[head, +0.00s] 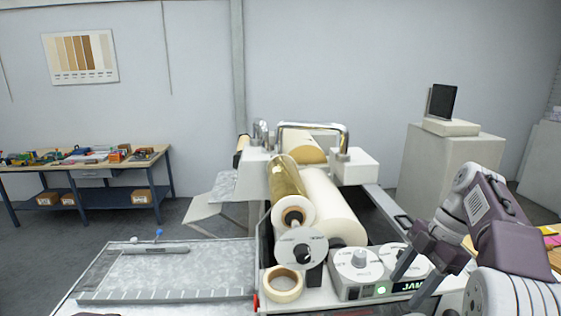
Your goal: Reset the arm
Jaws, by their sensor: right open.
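My right arm comes in from the right edge, and its gripper (408,284) is open and empty. Its dark fingers point down and left, over the right end of the control panel (345,288) of a roll machine. I cannot tell whether the fingers touch the panel. The panel has white dials, a lit green button (381,290) and a display (408,286) reading "JAM", partly hidden by the gripper.
The machine carries a gold roll (287,183) and a cream roll (328,205). A tape roll (283,284) lies by the panel. A grey cutting board (180,272) is at left. A workbench (93,168) and a cabinet (447,170) stand behind.

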